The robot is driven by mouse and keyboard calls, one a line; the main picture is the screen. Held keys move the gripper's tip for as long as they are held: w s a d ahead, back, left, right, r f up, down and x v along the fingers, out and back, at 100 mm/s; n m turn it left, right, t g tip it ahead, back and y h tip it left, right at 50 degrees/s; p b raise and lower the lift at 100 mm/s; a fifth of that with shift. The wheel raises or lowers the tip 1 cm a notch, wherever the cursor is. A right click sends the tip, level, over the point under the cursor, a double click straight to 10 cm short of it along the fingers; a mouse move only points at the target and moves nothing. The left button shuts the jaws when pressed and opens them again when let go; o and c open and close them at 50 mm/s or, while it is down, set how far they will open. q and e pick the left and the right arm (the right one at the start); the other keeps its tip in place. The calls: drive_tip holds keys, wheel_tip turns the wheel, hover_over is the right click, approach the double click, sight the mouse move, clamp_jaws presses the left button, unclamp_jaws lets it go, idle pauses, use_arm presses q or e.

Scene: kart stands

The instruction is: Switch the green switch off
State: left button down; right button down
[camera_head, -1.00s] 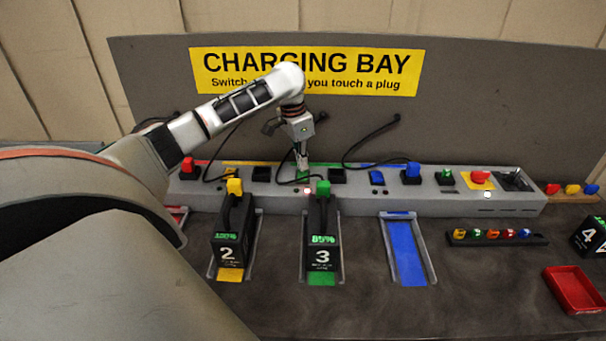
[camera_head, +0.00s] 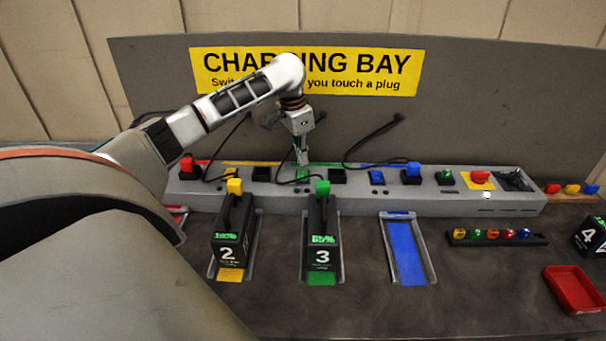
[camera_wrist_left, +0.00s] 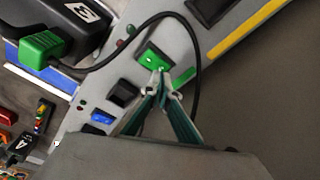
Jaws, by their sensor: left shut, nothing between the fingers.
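The green switch (camera_head: 302,175) sits on top of the grey charging strip, behind battery 3. It also shows in the left wrist view (camera_wrist_left: 153,56) as a green rocker in a dark frame. My left gripper (camera_head: 302,163) points down with its closed fingertips at the switch, and nothing is between them. In the left wrist view its fingertips (camera_wrist_left: 162,72) overlap the near edge of the rocker; I cannot tell whether they press on it. Battery 3 (camera_head: 321,240) stands in its bay with a green plug (camera_head: 322,187) on top. My right gripper is not in view.
A black cable loops close around the green switch. The blue switch (camera_head: 376,177) and blue plug (camera_head: 412,169) are to the right, and battery 2 (camera_head: 232,235) with a yellow plug is to the left. A red tray (camera_head: 573,289) lies at far right.

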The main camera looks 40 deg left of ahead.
sight(302, 172)
use_arm(q)
drive_tip(key=shift+r, duration=2.25)
drive_tip(key=shift+f, duration=0.1)
